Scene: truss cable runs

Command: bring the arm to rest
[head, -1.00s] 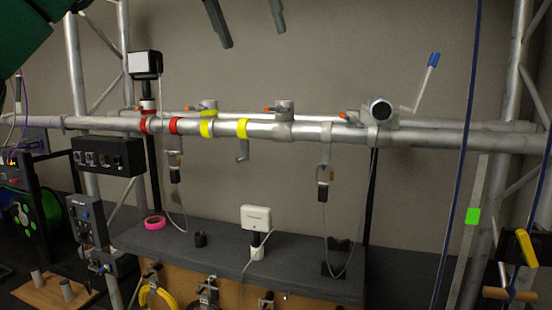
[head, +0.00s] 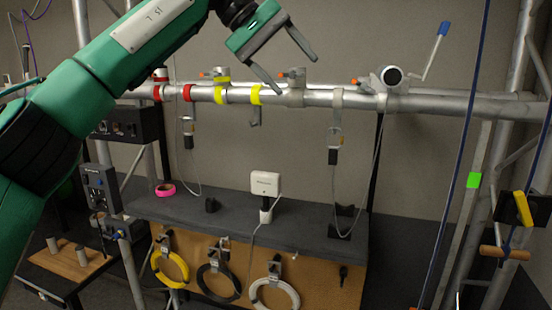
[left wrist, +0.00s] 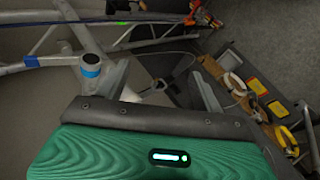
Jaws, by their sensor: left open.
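My left arm reaches in from the left of the head view, green and black. Its gripper (head: 298,68) is open, with its two grey fingers spread and nothing between them. It hangs in front of the grey wall, over the truss tube (head: 300,97) in the picture; I cannot tell how far it is from the tube. In the left wrist view the fingers (left wrist: 158,80) also stand apart and empty, with a tube end with a blue band (left wrist: 91,70) at their left. My right gripper is not in view.
The tube carries red and yellow bands, clamps and a crank handle (head: 435,52). Cable hooks hang below it. A grey shelf (head: 225,232) holds a white box (head: 265,184) and pink tape (head: 165,190). Coiled cables (head: 275,296) hang underneath. A blue rope (head: 467,130) runs down the right side.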

